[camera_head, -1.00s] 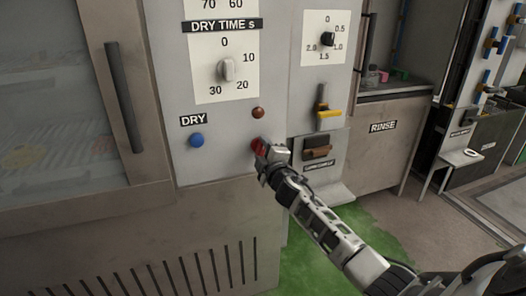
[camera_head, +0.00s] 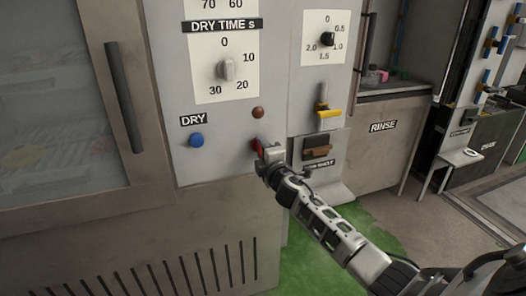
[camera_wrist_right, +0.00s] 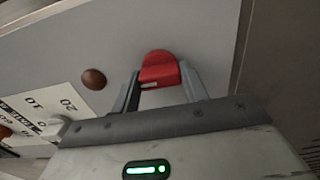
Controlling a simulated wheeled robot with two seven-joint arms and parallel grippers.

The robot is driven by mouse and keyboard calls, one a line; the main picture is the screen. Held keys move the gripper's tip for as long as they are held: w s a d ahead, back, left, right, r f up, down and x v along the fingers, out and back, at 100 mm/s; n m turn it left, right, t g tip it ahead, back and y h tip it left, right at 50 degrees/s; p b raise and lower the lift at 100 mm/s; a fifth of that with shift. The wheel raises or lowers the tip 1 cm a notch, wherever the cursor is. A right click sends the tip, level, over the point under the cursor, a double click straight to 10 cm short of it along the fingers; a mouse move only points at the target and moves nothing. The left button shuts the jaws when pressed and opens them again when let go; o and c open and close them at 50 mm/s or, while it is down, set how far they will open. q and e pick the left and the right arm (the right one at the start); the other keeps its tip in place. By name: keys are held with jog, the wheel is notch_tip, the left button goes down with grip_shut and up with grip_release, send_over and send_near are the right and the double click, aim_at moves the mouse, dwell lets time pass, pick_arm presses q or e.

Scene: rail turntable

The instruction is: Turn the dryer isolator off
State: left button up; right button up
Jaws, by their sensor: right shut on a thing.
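The dryer isolator is a red handle (camera_wrist_right: 159,72) on the grey dryer panel (camera_head: 170,90); it also shows in the head view (camera_head: 257,145), partly hidden by my gripper. My right gripper (camera_head: 264,149) is at the handle. In the right wrist view its two fingers (camera_wrist_right: 158,88) stand on either side of the handle's near part, shut on it. My left gripper is not in view.
A brown button (camera_head: 258,113) sits just above the isolator, and a blue button (camera_head: 196,140) under the DRY label is to its left. The dry time dial (camera_head: 227,70) is above. A box with a brown lever (camera_head: 317,148) stands close on the right, below a yellow handle (camera_head: 329,114).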

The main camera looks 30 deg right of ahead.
jog(key=o, duration=1)
jog(key=shift+s, duration=0.1)
pick_arm(q)
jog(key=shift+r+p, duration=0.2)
jog(key=shift+p, duration=0.25)
pick_arm(e)
jog(key=v, duration=1.5)
jog(key=shift+s, duration=0.4)
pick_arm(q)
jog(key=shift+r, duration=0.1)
pick_arm(e)
jog(key=shift+f, duration=0.1)
